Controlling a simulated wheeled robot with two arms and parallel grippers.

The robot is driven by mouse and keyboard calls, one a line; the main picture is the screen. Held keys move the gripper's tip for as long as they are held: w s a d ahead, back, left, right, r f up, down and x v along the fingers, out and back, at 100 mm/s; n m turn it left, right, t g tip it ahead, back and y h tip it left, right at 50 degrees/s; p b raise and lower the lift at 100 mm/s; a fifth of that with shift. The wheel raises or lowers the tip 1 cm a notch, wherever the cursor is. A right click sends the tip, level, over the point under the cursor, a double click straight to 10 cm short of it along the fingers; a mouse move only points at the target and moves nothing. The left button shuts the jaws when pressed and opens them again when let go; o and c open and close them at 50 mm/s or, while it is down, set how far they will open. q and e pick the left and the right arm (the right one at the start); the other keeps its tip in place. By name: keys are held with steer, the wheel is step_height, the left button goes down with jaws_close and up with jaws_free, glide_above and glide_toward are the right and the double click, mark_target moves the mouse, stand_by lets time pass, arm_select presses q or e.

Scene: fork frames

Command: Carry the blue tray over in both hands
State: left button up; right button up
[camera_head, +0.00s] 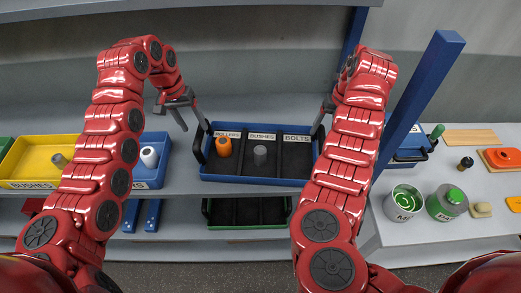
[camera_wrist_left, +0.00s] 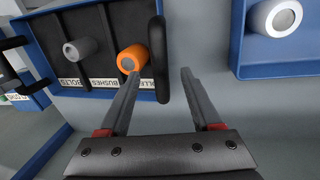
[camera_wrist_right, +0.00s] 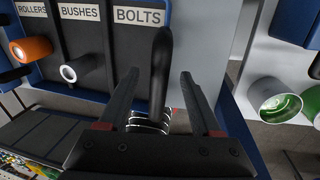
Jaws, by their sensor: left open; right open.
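The blue tray (camera_head: 255,181) sits on the shelf, with black compartments labelled ROLLERS, BUSHES and BOLTS. An orange roller (camera_head: 224,147) stands in the left compartment and a grey bush (camera_head: 260,156) in the middle one. The right compartment looks empty. My left gripper (camera_head: 194,128) is open at the tray's left end; in the left wrist view the black left handle (camera_wrist_left: 159,60) shows between its fingertips (camera_wrist_left: 160,72). My right gripper (camera_wrist_right: 160,75) is open, and the black right handle (camera_wrist_right: 160,70) stands between its fingers. Contact is unclear.
A yellow tray (camera_head: 35,149) and a second blue bin (camera_head: 150,184) stand left of the tray. A green-rimmed tray (camera_head: 247,227) is on the shelf below. A blue post (camera_head: 420,90) rises close to my right arm. Right of it, a table (camera_head: 400,236) holds a can (camera_head: 403,203) and a jar (camera_head: 447,203).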

mark_target(198, 133)
arm_select(q)
steer(key=f, duration=0.2)
steer(key=d+f, duration=0.1)
steer(key=f, duration=0.2)
steer(key=shift+s+f, duration=0.1)
steer(key=shift+f, duration=0.25)
arm_select(e)
steer(key=f, duration=0.2)
steer(key=a+f, duration=0.1)
steer(key=f, duration=0.2)
steer(key=shift+a+f, duration=0.1)
steer(key=shift+f, duration=0.25)
arm_select(q)
steer(key=shift+c, duration=0.2)
arm_select(e)
steer(key=shift+c, duration=0.3)
arm_select(q)
jaws_close()
arm_select(e)
jaws_close()
